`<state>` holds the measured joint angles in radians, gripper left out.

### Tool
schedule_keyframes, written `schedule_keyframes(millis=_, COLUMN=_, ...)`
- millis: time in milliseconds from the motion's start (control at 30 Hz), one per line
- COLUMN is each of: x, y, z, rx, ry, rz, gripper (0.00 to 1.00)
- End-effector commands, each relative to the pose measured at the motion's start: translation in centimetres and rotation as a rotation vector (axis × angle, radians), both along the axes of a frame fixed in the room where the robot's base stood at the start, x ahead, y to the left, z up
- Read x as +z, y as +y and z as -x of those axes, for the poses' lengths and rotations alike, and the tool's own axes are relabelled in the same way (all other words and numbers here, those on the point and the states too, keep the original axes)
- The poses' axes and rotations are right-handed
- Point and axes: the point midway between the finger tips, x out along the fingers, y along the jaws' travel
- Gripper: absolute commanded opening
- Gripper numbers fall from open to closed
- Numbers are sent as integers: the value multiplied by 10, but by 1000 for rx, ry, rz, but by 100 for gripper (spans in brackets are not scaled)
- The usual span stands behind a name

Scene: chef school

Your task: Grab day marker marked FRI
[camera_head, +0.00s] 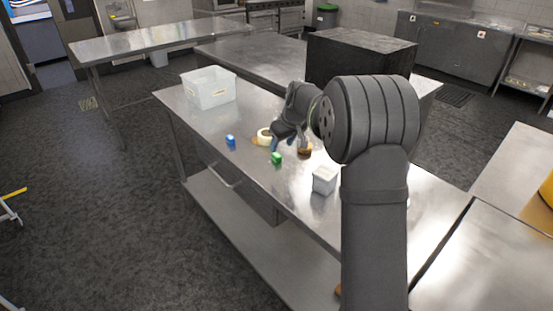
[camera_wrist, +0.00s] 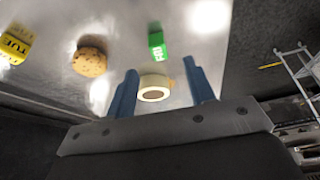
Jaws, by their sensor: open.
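The green day marker (camera_wrist: 157,45) has white lettering that appears to read FRI in the wrist view. In the head view the green marker (camera_head: 277,158) lies on the steel table (camera_head: 255,180), in front of my gripper (camera_head: 279,143). In the wrist view my gripper (camera_wrist: 161,74) is open, its two blue fingers apart. The green marker lies beyond the fingertips, with nothing gripping it. A cream tape roll (camera_wrist: 153,90) shows between the fingers; I cannot tell whether they touch it. A yellow marker reading TUE (camera_wrist: 14,45) is at the far left of the wrist view.
A brown round item (camera_wrist: 90,60) lies between the yellow and green markers in the wrist view. The head view shows a blue marker (camera_head: 230,140), a white box (camera_head: 324,180) and a translucent bin (camera_head: 209,90). Bare tabletop surrounds the green marker.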

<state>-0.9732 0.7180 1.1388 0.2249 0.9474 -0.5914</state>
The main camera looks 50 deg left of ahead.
Motion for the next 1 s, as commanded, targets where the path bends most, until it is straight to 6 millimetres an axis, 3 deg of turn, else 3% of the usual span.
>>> schedule_keyframes(millis=100, x=-15, y=7, z=0, rx=1, ry=0, rz=0, gripper=49)
schedule_keyframes(millis=367, x=-29, y=11, z=-2, rx=1, ry=0, rz=0, gripper=49)
schedule_keyframes(millis=633, x=-65, y=25, z=-6, rx=2, ry=-1, rz=0, gripper=49)
schedule_keyframes(millis=900, x=-70, y=27, z=-6, rx=1, ry=-3, rz=-3, gripper=49)
schedule_keyframes(millis=1000, x=-70, y=27, z=-6, rx=1, ry=-3, rz=-3, gripper=29)
